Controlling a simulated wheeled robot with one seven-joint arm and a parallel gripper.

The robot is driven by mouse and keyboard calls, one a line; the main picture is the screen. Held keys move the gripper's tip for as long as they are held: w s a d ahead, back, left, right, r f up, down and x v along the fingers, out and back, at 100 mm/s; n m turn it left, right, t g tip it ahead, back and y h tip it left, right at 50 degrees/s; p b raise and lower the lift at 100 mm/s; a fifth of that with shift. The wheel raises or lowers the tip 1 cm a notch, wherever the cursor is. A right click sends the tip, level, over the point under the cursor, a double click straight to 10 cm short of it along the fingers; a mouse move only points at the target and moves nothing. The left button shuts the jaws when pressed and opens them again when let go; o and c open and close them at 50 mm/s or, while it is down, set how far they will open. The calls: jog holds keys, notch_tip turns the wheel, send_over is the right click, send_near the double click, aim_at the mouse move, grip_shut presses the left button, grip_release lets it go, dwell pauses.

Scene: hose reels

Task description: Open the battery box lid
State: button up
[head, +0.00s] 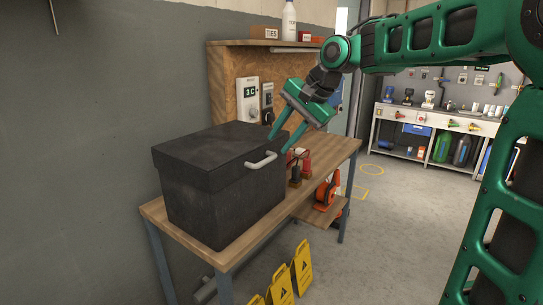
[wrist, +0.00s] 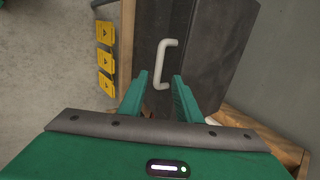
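The battery box (head: 222,192) is a black box standing on a wooden bench, with its lid (head: 212,150) closed. A white handle (head: 262,160) is on the lid's front side, towards the near right edge. My gripper (head: 279,142) is over the right end of the box, fingers pointing down towards the handle. In the wrist view the fingers (wrist: 159,84) are apart, with the lower end of the handle (wrist: 165,60) showing between or just beyond the tips. I cannot tell whether they touch it. Nothing is held.
The wooden bench (head: 250,244) carries the box, with red and black items (head: 299,165) right of it. A pegboard panel with a shelf (head: 240,65) stands behind. Yellow signs (head: 302,266) are on the floor in front. The floor to the right is clear.

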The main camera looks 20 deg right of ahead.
aim_at(268, 159)
jog(key=x, duration=0.6)
jog(key=shift+w+f, duration=0.1)
jog(key=shift+f, duration=0.2)
jog(key=shift+c, duration=0.7)
